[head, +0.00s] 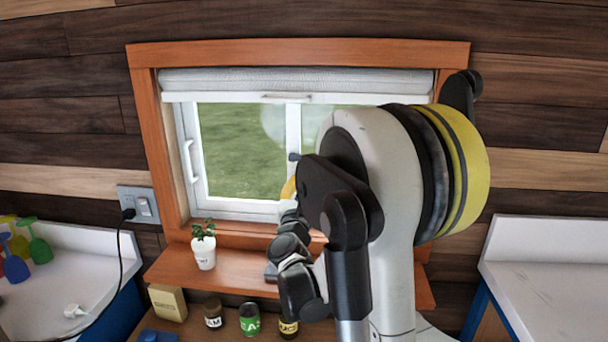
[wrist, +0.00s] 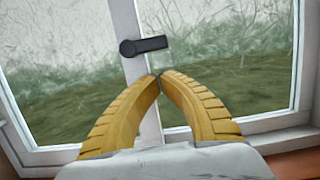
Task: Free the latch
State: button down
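The latch is a dark, short handle (wrist: 143,46) on the white middle post of the window. In the wrist view it has a round hub at the left on the post and its lever points right, nearly level. In the head view a small dark piece of the latch (head: 294,157) shows beside my arm. My gripper (wrist: 158,76) has two ribbed yellow fingers whose tips meet, with nothing seen between them. The tips show just below the latch in the wrist view, apart from it in the picture; the depth gap is unclear. In the head view my arm hides most of the gripper.
The window (head: 242,150) has an orange-brown wooden frame and a raised blind (head: 290,80). A potted plant (head: 203,252) stands on the sill shelf (head: 235,273) at the left. Jars (head: 249,318) and a box (head: 168,302) stand below. White counters (head: 552,265) flank the window.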

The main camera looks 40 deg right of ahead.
aim_at(300, 158)
jog(key=shift+a+r, duration=0.1)
jog(key=shift+r, duration=0.95)
jog(key=shift+s+d+r+n+t+y+p, duration=0.15)
jog(key=shift+r+n+t+y+p, duration=0.1)
jog(key=shift+n, duration=0.55)
jog(key=shift+s+d+r+n+t+y+p, duration=0.15)
jog(key=shift+n+t+y, duration=0.1)
jog(key=shift+n, duration=0.55)
notch_tip(300, 158, up, 5)
jog(key=n+y+p, duration=0.1)
jog(key=n+p, duration=0.1)
jog(key=n, duration=0.2)
jog(key=n+y+p, duration=0.1)
jog(key=n+p, duration=0.1)
jog(key=n, duration=0.3)
jog(key=n+t+y+p, duration=0.1)
jog(key=n, duration=0.3)
jog(key=shift+s+f+n+y+p, duration=0.1)
jog(key=shift+f+n+y+p, duration=0.05)
jog(key=shift+n+y+p, duration=0.2)
jog(key=shift+r, duration=0.2)
dwell(0.7)
